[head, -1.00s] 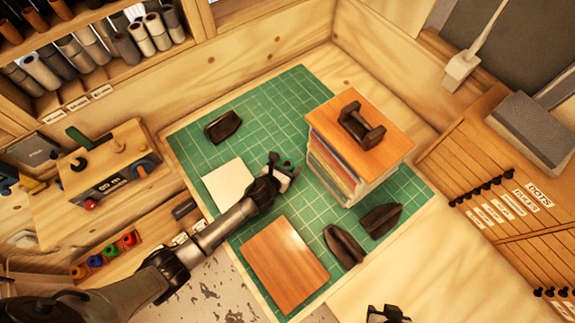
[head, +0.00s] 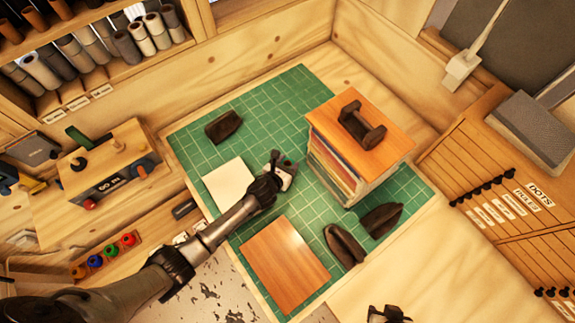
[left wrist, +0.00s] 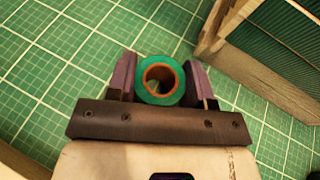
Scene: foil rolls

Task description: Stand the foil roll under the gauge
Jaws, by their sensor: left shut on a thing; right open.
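The foil roll (left wrist: 144,88) shows end-on in the left wrist view, a teal-green ring with a brown core and an open hole. My left gripper (left wrist: 160,80) is shut on it, one finger on each side, over the green mat. In the head view my left gripper (head: 286,168) is low over the mat, between a white sheet and the wood-topped stack; the roll is hardly visible there. My right gripper (head: 387,314) is partly in view at the bottom edge, away from the roll.
The wood-topped stack (head: 345,150) with a dark weight on it stands close right of my left gripper. Dark blocks (head: 345,244), a wooden board (head: 285,265) and the white sheet (head: 228,184) lie on the mat (head: 280,100).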

